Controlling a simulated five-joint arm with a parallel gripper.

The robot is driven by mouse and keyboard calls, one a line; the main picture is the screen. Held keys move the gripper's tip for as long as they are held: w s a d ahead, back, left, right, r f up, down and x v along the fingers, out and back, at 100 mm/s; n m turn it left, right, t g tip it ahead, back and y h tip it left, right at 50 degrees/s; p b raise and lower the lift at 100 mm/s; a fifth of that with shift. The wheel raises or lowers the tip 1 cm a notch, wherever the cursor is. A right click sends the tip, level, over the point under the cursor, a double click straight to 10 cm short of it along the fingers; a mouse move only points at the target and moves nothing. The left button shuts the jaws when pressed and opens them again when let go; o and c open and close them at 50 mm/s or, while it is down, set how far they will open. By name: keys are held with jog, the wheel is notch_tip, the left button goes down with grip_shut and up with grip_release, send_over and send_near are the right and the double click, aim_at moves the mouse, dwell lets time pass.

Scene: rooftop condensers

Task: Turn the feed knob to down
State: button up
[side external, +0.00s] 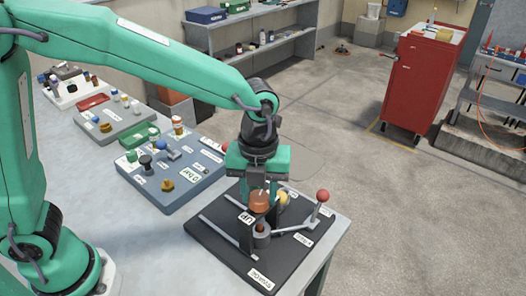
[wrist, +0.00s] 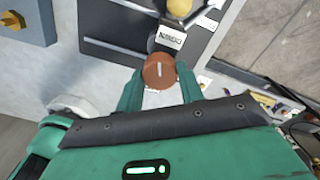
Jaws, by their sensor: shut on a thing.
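The round copper-brown knob (side external: 259,202) stands on the dark panel (side external: 222,245) at the front of the bench. My gripper (side external: 258,190) points down over it and is shut on it. In the wrist view the knob (wrist: 158,71) sits between my two green fingertips (wrist: 159,84). A short white line on its top points toward the top of the picture. A white label (wrist: 170,38) lies just beyond the knob there; its small lettering is hard to read. In the side view a label (side external: 245,218) beside the knob seems to read "up", upside down. No feed label is readable.
A yellow knob (side external: 283,197) stands close behind the brown one. A lever with a red ball (side external: 322,196) rises at the panel's right. A blue-grey panel (side external: 172,170) with knobs lies to the left. A red cabinet (side external: 423,80) stands away on the floor.

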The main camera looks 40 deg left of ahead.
aim_at(258, 196)
jog(key=m, duration=0.4)
jog(key=shift+r, duration=0.15)
jog(key=shift+m, duration=0.3)
jog(key=o, duration=1)
jog(key=shift+r, duration=3.85)
jog(key=shift+a, duration=0.1)
